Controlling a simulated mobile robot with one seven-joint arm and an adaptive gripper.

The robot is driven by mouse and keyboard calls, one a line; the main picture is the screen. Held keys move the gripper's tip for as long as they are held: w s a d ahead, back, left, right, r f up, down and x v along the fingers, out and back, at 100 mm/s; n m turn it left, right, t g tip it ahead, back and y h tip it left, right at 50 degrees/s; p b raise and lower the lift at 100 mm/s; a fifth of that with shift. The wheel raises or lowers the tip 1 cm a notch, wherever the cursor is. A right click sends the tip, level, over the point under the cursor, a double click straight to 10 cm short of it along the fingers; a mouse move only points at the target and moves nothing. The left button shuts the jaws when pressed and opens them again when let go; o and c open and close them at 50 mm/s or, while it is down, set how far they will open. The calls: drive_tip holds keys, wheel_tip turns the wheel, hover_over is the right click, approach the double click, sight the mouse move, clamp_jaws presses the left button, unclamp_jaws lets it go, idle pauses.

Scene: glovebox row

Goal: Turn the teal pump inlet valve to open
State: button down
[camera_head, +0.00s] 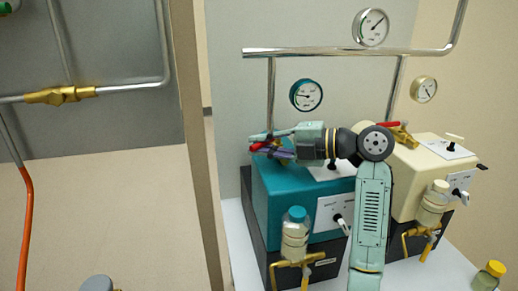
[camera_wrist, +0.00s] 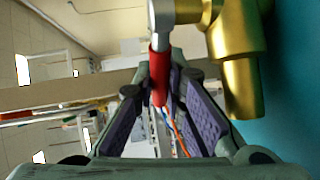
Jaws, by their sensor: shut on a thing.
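The teal pump (camera_head: 270,204) is a teal box on a dark base on the white bench. My gripper (camera_head: 262,146) is at the top left of this pump, with my arm reaching across from the right. In the wrist view my gripper (camera_wrist: 170,105) is shut on the red lever (camera_wrist: 158,72) of the inlet valve. The brass valve body (camera_wrist: 234,62) is just right of the lever in the wrist view, beside a teal surface. In the head view my fingers cover most of this valve, and only a little red shows between them.
A cream pump (camera_head: 412,190) with its own red-handled brass valve (camera_head: 400,134) stands to the right. A chrome pipe (camera_head: 320,51) and round gauges (camera_head: 306,95) are behind. A capped bottle (camera_head: 295,235) is at the teal pump's front. A tan post (camera_head: 192,130) stands left.

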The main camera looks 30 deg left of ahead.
drive_tip(key=shift+d+n+g, duration=0.15)
drive_tip(key=shift+n+g, duration=0.25)
drive_tip(key=c, duration=1.6)
unclamp_jaws()
drive_tip(key=shift+c, duration=0.2)
